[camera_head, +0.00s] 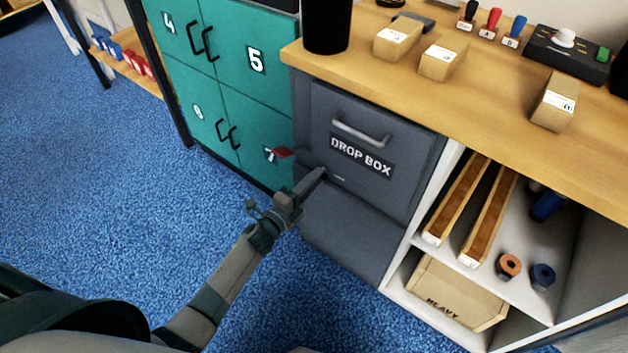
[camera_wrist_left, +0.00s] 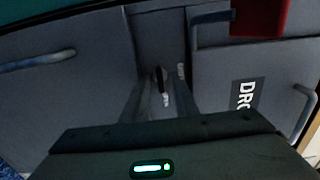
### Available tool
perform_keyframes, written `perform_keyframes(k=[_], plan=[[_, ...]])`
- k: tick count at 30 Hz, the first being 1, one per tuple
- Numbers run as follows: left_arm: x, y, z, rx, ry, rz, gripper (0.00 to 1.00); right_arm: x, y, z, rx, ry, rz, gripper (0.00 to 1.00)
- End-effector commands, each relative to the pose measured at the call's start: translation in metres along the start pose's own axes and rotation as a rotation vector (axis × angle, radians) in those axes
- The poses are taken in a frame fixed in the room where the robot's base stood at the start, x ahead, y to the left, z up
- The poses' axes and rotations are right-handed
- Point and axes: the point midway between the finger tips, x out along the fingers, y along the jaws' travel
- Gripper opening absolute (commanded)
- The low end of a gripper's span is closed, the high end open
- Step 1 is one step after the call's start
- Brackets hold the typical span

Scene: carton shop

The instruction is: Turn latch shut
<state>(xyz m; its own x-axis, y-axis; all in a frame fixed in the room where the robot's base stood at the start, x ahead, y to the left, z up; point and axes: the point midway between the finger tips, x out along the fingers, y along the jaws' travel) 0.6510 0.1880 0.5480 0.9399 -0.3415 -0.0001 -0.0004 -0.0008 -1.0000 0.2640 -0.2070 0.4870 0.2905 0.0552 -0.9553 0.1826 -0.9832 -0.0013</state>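The grey drop box (camera_head: 380,195) is set into the counter, with its front door closed against the frame as far as I can see. A latch with a red grip (camera_head: 283,152) sticks out at the box's left edge; in the left wrist view its red grip (camera_wrist_left: 262,18) is at the top right on a dark bar. My left gripper (camera_head: 316,180) is just below and right of the red grip, close to the box front. In the left wrist view its fingers (camera_wrist_left: 160,85) look parted, with small pale marks visible between them. The gripper is apart from the red grip. My right gripper is out of view.
Green numbered lockers (camera_head: 236,70) stand left of the box. The wooden counter (camera_head: 470,95) above holds cartons, stamps and a black device. Open white shelves (camera_head: 500,280) are to the right. Blue carpet (camera_head: 90,190) is clear at the left.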

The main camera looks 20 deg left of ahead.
Motion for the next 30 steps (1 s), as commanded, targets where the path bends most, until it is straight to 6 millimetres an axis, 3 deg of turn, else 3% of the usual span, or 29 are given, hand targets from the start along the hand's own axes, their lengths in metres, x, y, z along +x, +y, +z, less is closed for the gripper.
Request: perform_keyframes(k=[2, 6, 19, 28, 30], plan=[[0.000, 0.000, 0.000, 0.000, 0.000, 0.000, 0.27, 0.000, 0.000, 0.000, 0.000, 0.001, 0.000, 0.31], [0.000, 0.000, 0.000, 0.000, 0.000, 0.000, 0.00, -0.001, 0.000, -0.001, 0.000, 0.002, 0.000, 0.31], [-0.001, 0.000, 0.000, -0.031, 0.000, 0.001, 0.00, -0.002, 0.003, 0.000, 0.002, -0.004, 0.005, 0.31], [-0.001, 0.000, 0.001, -0.176, -0.001, 0.002, 0.00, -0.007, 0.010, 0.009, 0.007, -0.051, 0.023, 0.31], [-0.001, -0.001, 0.001, -0.228, -0.001, 0.002, 0.00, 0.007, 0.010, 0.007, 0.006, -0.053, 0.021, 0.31]])
